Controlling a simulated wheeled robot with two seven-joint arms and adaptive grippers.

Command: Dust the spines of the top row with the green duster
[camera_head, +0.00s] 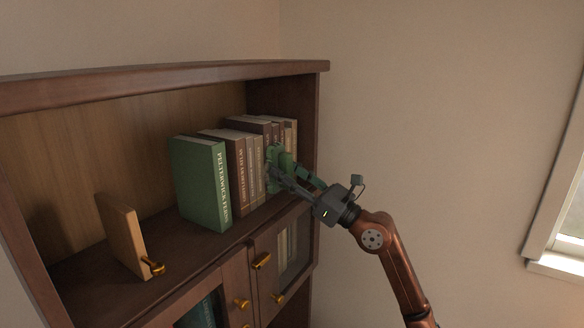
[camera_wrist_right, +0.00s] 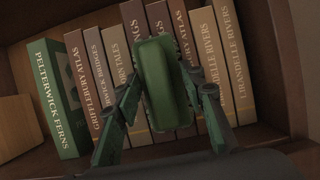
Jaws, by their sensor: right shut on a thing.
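The green duster (camera_head: 275,165) is in my right gripper (camera_head: 283,172), which is shut on it. In the right wrist view the duster (camera_wrist_right: 165,84) sits between the two fingers of the gripper (camera_wrist_right: 165,100), in front of the middle books. The top row of books (camera_head: 245,165) stands upright on the upper shelf. It has a thick green book (camera_head: 203,182) at the left end, then several brown and tan ones. The duster hides part of the spines towards the right end. I cannot tell for sure whether it touches them. My left gripper is not in view.
A wooden bookend (camera_head: 121,235) stands on the shelf at the left, with a brass knob (camera_head: 153,266) near its foot. The shelf's right side panel (camera_head: 309,140) is close to my gripper. Cabinet doors (camera_head: 285,245) with brass handles are below. A window (camera_head: 570,215) is far right.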

